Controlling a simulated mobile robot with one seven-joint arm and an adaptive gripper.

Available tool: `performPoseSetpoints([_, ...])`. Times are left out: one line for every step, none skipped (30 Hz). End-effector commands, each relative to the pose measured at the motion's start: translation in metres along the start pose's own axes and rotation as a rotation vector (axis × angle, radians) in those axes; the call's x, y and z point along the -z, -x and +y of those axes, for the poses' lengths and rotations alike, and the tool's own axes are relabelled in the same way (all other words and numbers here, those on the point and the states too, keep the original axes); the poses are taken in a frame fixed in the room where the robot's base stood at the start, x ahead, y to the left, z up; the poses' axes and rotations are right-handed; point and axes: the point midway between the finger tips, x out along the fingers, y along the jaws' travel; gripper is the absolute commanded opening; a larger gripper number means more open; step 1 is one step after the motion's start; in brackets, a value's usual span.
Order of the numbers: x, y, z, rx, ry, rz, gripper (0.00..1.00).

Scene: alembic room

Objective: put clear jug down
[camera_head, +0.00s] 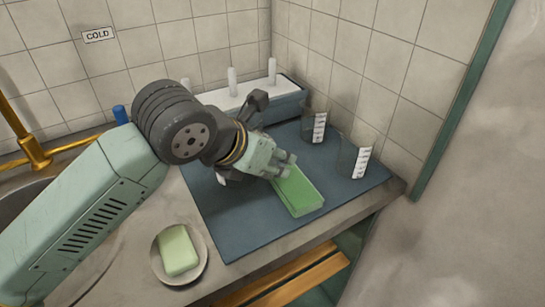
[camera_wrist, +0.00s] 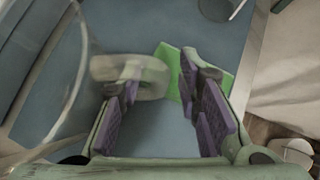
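A large clear jug (camera_wrist: 72,85) shows at the left of the wrist view as a faint curved outline. Its rounded, see-through handle (camera_wrist: 154,78) lies at my fingertips and overlaps the left finger. My gripper (camera_wrist: 158,82) has purple pads with a gap between them, and a sliver of space shows beside the handle on the right. In the head view my gripper (camera_head: 284,165) is low over the blue mat (camera_head: 235,225). The jug is mostly hidden behind it there, and I cannot tell whether its base touches the mat.
Two clear beakers with white scales, a rear one (camera_head: 319,127) and a front one (camera_head: 361,162), stand at the right. A white-topped rack (camera_head: 225,100) is behind. A soap dish (camera_head: 198,262) sits at front left.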

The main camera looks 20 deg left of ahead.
Motion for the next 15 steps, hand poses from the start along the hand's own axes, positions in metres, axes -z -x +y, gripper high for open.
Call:
performPoseSetpoints([0.000, 0.000, 0.000, 0.000, 0.000, 0.000, 0.31])
performPoseSetpoints([0.000, 0.000, 0.000, 0.000, 0.000, 0.000, 0.31])
performPoseSetpoints([0.000, 0.000, 0.000, 0.000, 0.000, 0.000, 0.31])
performPoseSetpoints([-0.001, 0.001, 0.000, 0.000, 0.000, 0.000, 0.31])
performPoseSetpoints([-0.002, 0.002, 0.000, 0.000, 0.000, 0.000, 0.31])
performPoseSetpoints([-0.003, 0.003, 0.000, 0.000, 0.000, 0.000, 0.31])
performPoseSetpoints([-0.004, 0.005, 0.000, 0.000, 0.000, 0.000, 0.31])
performPoseSetpoints([-0.002, 0.007, 0.001, -0.002, 0.001, -0.001, 0.31])
performPoseSetpoints([-0.002, 0.013, 0.002, -0.004, 0.002, -0.002, 0.31])
performPoseSetpoints([-0.002, 0.019, 0.002, -0.004, 0.002, -0.003, 0.31])
performPoseSetpoints([-0.001, 0.025, 0.002, -0.005, 0.002, -0.002, 0.31])
performPoseSetpoints([-0.001, 0.033, 0.001, -0.004, 0.001, -0.003, 0.31])
performPoseSetpoints([-0.001, 0.040, 0.001, -0.004, 0.002, -0.003, 0.31])
performPoseSetpoints([-0.001, 0.047, 0.002, -0.005, 0.002, -0.002, 0.31])
performPoseSetpoints([-0.001, 0.057, 0.002, -0.005, 0.003, -0.003, 0.31])
